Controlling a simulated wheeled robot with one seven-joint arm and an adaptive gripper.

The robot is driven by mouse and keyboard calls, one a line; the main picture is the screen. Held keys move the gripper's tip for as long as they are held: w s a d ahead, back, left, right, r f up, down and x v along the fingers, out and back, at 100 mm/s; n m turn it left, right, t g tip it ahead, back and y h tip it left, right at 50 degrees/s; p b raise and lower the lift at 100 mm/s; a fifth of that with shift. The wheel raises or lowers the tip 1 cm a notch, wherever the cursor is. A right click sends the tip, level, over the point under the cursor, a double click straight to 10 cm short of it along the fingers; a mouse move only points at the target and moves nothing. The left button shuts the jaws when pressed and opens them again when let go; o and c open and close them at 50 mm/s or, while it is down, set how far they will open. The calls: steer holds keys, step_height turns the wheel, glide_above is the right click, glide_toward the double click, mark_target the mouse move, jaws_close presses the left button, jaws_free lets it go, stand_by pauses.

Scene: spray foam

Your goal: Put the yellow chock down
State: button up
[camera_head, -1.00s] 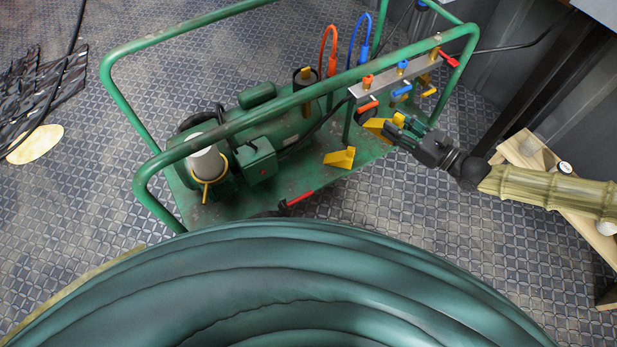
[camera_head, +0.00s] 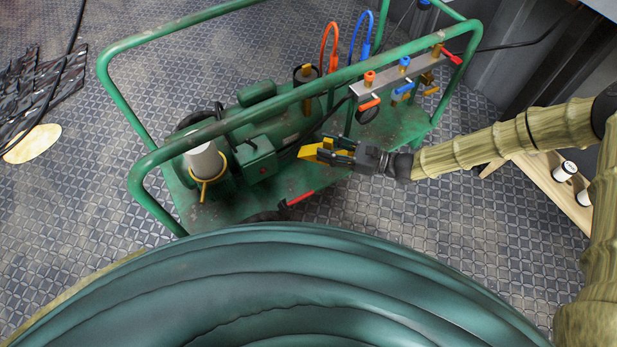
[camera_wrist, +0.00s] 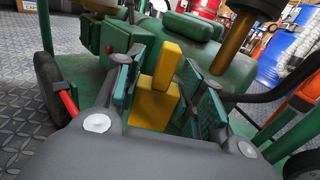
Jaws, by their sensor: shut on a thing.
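The yellow chock (camera_head: 310,153) is between the fingers of my gripper (camera_head: 334,150), over the front of the green cart's deck (camera_head: 228,212). In the wrist view the chock (camera_wrist: 153,108) has a block-like body and a narrower upright part, with the fingers of my gripper (camera_wrist: 170,88) on both sides. My gripper is shut on it. I cannot tell whether its underside touches the deck. A second yellow chock, seen on the deck earlier, does not show separately now; my gripper covers about that place.
The cart's green rail (camera_head: 290,98) runs above the deck. A green box (camera_head: 256,158) stands left of the chock, and a red handle (camera_head: 300,197) is at the deck's front edge. A valve bar (camera_head: 400,78) is at right.

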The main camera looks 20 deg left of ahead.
steer(key=shift+s+a+f+n+g, duration=0.2)
steer(key=shift+s+a+f+g, duration=0.1)
steer(key=shift+a+f, duration=0.15)
steer(key=shift+s+a+f+n+g, duration=0.2)
steer(key=shift+a+f+g, duration=0.1)
steer(key=shift+a+f, duration=0.1)
steer(key=shift+f+b, duration=2.7)
steer(key=shift+f, duration=2.1)
steer(key=shift+f, duration=0.15)
steer(key=o, duration=1.1)
steer(key=shift+r, duration=0.2)
steer(key=w+d+p, duration=0.1)
steer(key=d+p, duration=0.4)
steer(key=d, duration=0.7)
steer(key=shift+w, duration=0.3)
steer(key=shift+f, duration=0.1)
